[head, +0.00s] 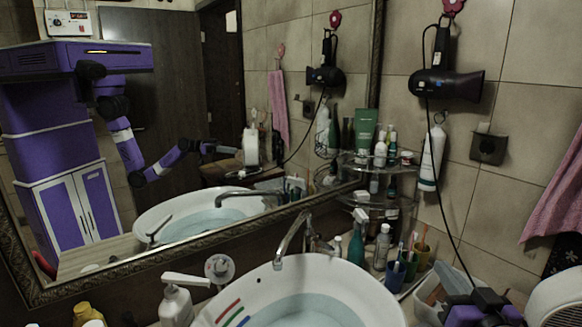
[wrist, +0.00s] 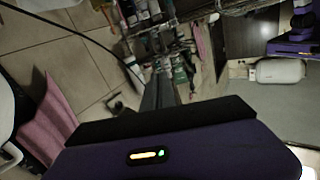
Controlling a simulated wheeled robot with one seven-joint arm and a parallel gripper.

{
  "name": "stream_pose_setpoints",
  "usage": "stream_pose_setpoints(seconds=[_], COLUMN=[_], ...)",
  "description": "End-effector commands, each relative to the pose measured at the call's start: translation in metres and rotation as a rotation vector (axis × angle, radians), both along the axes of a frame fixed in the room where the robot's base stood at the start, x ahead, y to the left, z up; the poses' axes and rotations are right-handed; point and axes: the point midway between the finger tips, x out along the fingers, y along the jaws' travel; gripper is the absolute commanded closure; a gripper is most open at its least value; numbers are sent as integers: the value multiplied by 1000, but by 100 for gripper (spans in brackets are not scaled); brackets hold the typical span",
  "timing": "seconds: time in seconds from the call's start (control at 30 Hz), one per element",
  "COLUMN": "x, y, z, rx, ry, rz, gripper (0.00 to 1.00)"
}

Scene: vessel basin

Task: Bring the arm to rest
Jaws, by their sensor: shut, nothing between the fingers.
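My gripper (wrist: 161,78) shows in the wrist view as narrow dark fingers, shut and empty, pointing away from the purple wrist housing. In the head view, purple parts of my arm show at the bottom right edge, by the basin's right side; the fingers are not clear there. The large mirror (head: 165,262) at the left reflects my purple body and my bent arm, stretched out to the right.
A white basin (head: 262,287) with a tap (head: 287,238) stands at the front centre. A soap dispenser (head: 177,302) stands at its left. A glass corner shelf (head: 375,203) with bottles, a hanging hair dryer (head: 445,84) with its cord, and a pink towel (head: 556,200) are to the right.

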Motion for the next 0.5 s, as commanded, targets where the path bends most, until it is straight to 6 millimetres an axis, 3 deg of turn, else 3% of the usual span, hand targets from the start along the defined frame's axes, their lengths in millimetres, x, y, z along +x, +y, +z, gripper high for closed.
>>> stream_pose_setpoints(seconds=[0.03,0.2,0.5], x=[-17,-71,-176], y=[3,10,33], z=[-15,-44,-79], rx=[13,33,19], ry=[-11,-63,-103], rz=[-26,-103,-161], gripper=[100,100,100])
